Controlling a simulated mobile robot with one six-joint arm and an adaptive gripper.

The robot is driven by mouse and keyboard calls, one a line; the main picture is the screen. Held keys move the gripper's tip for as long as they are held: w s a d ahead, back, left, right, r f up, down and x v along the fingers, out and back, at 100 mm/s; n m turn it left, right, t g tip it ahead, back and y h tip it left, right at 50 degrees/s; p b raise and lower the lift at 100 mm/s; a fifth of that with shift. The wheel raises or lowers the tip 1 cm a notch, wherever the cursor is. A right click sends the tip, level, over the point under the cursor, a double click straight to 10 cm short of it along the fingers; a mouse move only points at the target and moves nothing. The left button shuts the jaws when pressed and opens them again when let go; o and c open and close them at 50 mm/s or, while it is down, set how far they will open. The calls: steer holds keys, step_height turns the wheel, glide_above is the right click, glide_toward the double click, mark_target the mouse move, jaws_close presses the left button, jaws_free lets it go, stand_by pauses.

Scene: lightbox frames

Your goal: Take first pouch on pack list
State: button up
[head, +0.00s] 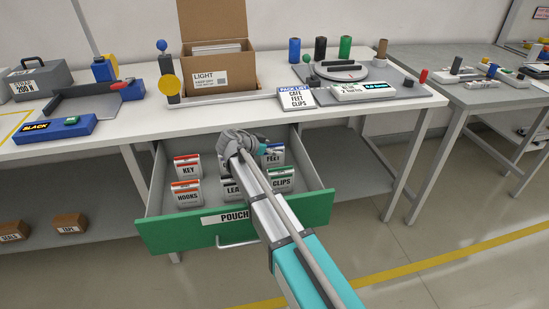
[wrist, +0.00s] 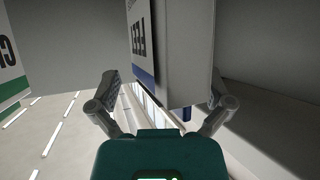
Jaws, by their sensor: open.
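The pack list (head: 297,97) stands on the bench; its small lines look like CAFE, FEET and CLIPS, the first hard to read. The open green-fronted drawer (head: 180,235) holds pouches: KEY (head: 187,168), HOOKS (head: 187,193), one starting LEA (head: 231,189), FEET (head: 273,155) and CLIPS (head: 282,180). My gripper (head: 250,145) is over the drawer's back part and hides what lies beneath. In the wrist view my open gripper (wrist: 165,88) has the FEET pouch (wrist: 180,50) between its fingers; contact is unclear. The CLIPS pouch (wrist: 12,55) shows at left.
The drawer's side walls and front rim surround the pouches closely. On the bench above stand an open carton (head: 215,70) marked LIGHT, a scale-like device with a display (head: 363,91) and a round plate (head: 340,71). A lower shelf holds small boxes (head: 70,223).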

jaws_close()
stand_by(0.4)
steer(key=shift+r, duration=0.2)
step_height(320, 180, up, 2)
steer(key=p, duration=0.2)
steer(key=shift+r+p, duration=0.1)
steer(key=shift+p, duration=0.2)
steer(key=s+d+r+p, duration=0.2)
steer(key=s+r+p, duration=0.8)
steer(key=s, duration=0.4)
steer(key=shift+r, duration=0.2)
steer(key=shift+d, duration=0.1)
